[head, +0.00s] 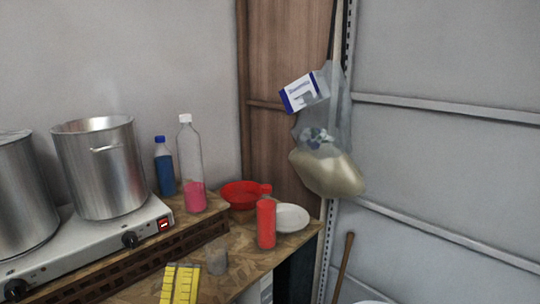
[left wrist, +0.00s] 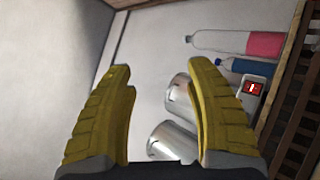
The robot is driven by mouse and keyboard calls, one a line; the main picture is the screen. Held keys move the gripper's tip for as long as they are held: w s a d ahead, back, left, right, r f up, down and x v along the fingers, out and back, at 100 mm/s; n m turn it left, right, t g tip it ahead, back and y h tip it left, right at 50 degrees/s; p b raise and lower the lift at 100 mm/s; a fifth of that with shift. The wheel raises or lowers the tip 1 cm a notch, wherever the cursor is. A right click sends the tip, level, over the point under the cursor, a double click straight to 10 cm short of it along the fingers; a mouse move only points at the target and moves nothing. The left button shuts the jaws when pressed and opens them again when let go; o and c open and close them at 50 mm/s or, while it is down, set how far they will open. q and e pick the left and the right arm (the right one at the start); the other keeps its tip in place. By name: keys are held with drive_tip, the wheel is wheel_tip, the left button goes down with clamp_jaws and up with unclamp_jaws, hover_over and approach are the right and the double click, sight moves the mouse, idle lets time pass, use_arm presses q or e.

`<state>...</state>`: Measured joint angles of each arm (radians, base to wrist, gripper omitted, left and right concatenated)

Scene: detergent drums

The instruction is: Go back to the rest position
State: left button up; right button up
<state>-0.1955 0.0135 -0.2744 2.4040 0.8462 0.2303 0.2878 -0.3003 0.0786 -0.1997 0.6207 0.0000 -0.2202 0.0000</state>
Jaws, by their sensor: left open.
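My left gripper (head: 180,268) shows its yellow fingers at the bottom of the head view, in front of the wooden table. In the left wrist view the two fingers of the left gripper (left wrist: 161,67) stand apart with nothing between them. Its arm is out of the head view. My right gripper is not in view.
Two steel pots, one of them here (head: 102,168), stand on a hot plate (head: 95,255) at left. A clear bottle with pink liquid (head: 195,195), a blue bottle (head: 164,170), a red bowl (head: 240,192), a red bottle (head: 266,223), a white plate (head: 292,218) and a glass (head: 217,257) are nearby. A bag (head: 327,170) hangs at right.

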use_arm(q)
drive_tip(key=d+f+m+g+h, duration=0.5)
drive_tip(key=f+m+g+h, duration=0.2)
drive_tip(key=f+m, duration=0.6)
wheel_tip(320, 180, down, 11)
drive_tip(key=s+a+m+g+y, duration=0.2)
drive_tip(key=a+m+g+y, duration=0.1)
drive_tip(key=m+g, duration=0.25)
drive_tip(key=s+a+f+m+g+y, duration=0.25)
drive_tip(key=s+a+f+y, duration=0.25)
drive_tip(key=s+a+f, duration=0.3)
drive_tip(key=s+a+f+m+g+y, duration=0.2)
drive_tip(key=s+a+f+g+y, duration=0.25)
drive_tip(key=a, duration=0.55)
drive_tip(key=s+d+f+g+h, duration=0.1)
drive_tip(key=s+d+f+h, duration=0.15)
drive_tip(key=f, duration=1.35)
drive_tip(key=s+d+f+g+h, duration=0.15)
drive_tip(key=d+f, duration=0.25)
drive_tip(key=f, duration=1.2)
drive_tip(key=s+f+n+g+h, duration=0.1)
drive_tip(key=s+f+n+g, duration=0.2)
drive_tip(key=s+f, duration=1.7)
drive_tip(key=shift+s+f, duration=0.15)
drive_tip(key=shift+s, duration=0.5)
drive_tip(key=shift+a, duration=0.1)
